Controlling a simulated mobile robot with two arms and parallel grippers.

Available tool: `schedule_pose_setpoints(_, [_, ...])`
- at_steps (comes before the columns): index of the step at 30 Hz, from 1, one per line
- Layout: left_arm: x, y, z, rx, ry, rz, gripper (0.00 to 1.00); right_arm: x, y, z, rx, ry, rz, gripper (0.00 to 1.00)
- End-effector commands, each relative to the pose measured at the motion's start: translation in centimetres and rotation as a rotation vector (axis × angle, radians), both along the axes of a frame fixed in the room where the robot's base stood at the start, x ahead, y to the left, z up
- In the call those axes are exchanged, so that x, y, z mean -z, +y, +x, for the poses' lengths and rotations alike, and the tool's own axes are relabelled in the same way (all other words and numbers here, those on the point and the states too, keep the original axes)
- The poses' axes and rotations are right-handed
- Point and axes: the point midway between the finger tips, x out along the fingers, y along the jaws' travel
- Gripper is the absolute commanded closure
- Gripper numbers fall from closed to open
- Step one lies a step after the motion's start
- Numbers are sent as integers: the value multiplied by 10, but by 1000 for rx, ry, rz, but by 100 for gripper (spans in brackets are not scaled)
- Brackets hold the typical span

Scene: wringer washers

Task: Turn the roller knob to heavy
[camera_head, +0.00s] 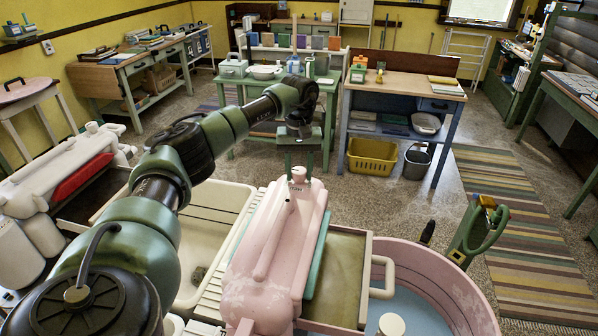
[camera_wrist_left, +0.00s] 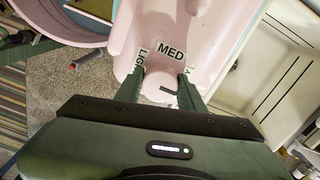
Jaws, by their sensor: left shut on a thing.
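The pink wringer head (camera_head: 280,235) lies in the lower middle of the head view, with the roller knob at its far end. My left gripper (camera_head: 299,172) reaches down over that end. In the left wrist view the pale round roller knob (camera_wrist_left: 156,90) is between the two green fingers, which are shut on it. A MED label (camera_wrist_left: 171,51) shows just beyond the knob. A LIGHT label (camera_wrist_left: 141,60) is on the left, partly behind a finger. The label on the right is mostly hidden; a final Y shows. A dark mark is on the knob; I cannot tell its setting.
A pink tub (camera_head: 440,275) with pale blue inside stands right of the wringer. A cream sink (camera_head: 215,205) is on its left. A green-handled thing (camera_head: 478,235) rises at the tub's far side. A blue bench (camera_head: 400,85) and a yellow basket (camera_head: 371,156) stand beyond.

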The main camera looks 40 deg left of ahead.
Motion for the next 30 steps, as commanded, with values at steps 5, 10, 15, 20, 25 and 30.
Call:
schedule_pose_setpoints(5, [-1,-1,0,4,-1,-1,100,0,0,0,-1,0,0,64])
schedule_pose_setpoints(10, [-1,0,0,3,-1,0,45,0,-1,0,-1,0,-1,64])
schedule_pose_setpoints(15, [0,0,0,2,-1,1,40,0,-2,0,-1,0,-2,64])
schedule_pose_setpoints(20, [-1,0,0,2,-1,1,40,0,-3,0,-2,-1,-3,64])
schedule_pose_setpoints(25, [-15,0,1,2,-5,1,40,9,-3,0,-2,-1,-4,64])
schedule_pose_setpoints(30, [-45,0,2,2,-6,0,40,20,-3,0,-2,-1,-4,64])
